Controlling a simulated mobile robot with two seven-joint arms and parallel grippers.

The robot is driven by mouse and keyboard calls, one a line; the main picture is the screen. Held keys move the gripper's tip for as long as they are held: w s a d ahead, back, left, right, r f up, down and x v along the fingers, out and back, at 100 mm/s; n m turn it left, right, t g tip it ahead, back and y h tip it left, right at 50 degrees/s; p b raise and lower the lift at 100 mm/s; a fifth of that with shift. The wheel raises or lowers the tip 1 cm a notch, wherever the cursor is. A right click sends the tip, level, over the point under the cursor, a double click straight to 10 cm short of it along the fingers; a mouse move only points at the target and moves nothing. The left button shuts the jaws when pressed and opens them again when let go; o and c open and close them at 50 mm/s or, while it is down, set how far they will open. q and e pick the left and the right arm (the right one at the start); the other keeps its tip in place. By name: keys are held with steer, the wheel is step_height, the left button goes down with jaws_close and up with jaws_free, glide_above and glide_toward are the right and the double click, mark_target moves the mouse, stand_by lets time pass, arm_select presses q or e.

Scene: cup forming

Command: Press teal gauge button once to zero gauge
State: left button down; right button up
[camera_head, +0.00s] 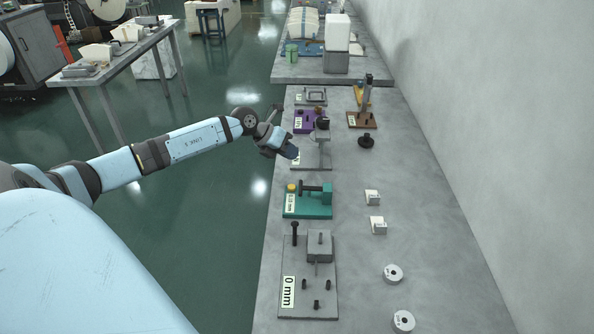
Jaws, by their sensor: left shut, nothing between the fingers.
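The teal gauge (318,210) sits on the grey bench, near the bench's left edge. It has a teal block at its right end, a dark horizontal rod, a small white label and a round yellow button (291,187) at its left corner. My left gripper (292,153) is shut and empty. It is beyond the teal gauge in the picture, above the left part of a grey plate fixture (313,160), and apart from the yellow button. The label's reading is too small to tell. My right gripper does not show.
A grey gauge plate (324,290) labelled 0 mm is nearer. A purple fixture (304,122) and a brown-based stand (362,120) are farther back. White blocks (378,225) and white rings (393,274) lie to the right. The bench's right side is mostly clear, beside a wall.

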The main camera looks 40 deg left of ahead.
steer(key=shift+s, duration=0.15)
arm_select(q)
steer(key=b, duration=0.6)
glide_above(291, 185)
step_height(291, 185, down, 8)
steer(key=shift+f, duration=0.4)
steer(key=shift+s, duration=0.1)
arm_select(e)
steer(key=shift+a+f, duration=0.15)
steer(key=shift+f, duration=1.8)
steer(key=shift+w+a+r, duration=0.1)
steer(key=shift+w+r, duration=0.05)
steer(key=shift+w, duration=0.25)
arm_select(q)
steer(key=shift+f, duration=0.4)
